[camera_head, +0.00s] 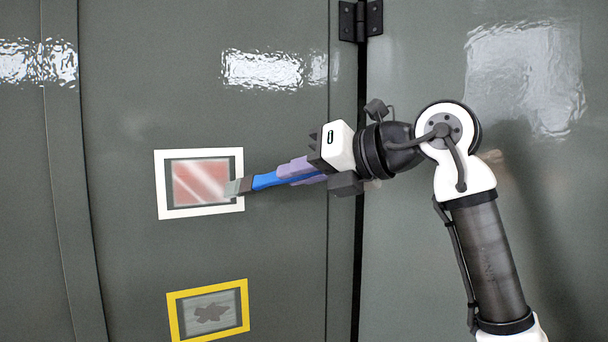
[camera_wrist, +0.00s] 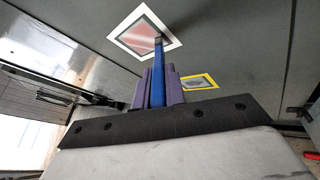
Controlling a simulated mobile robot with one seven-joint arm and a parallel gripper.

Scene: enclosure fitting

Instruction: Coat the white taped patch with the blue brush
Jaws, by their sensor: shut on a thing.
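The white taped patch (camera_head: 200,212) is a white frame on the grey-green panel. Reddish colour with pale diagonal streaks covers most of its inside, and a grey strip shows along the inner edges. My gripper (camera_head: 300,170) is shut on the blue brush (camera_head: 266,181), which points left. The brush's bristle end lies over the right side of the white frame; I cannot tell whether it touches the surface. In the wrist view the blue brush (camera_wrist: 157,88) sits between the purple fingers, its tip over the near edge of the white taped patch (camera_wrist: 120,36).
A yellow taped patch (camera_head: 173,315) with a dark blotch inside is below the white one, and it also shows in the wrist view (camera_wrist: 211,78). A black hinge (camera_head: 361,19) and a vertical seam are right of the patches. The panel between is flat and clear.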

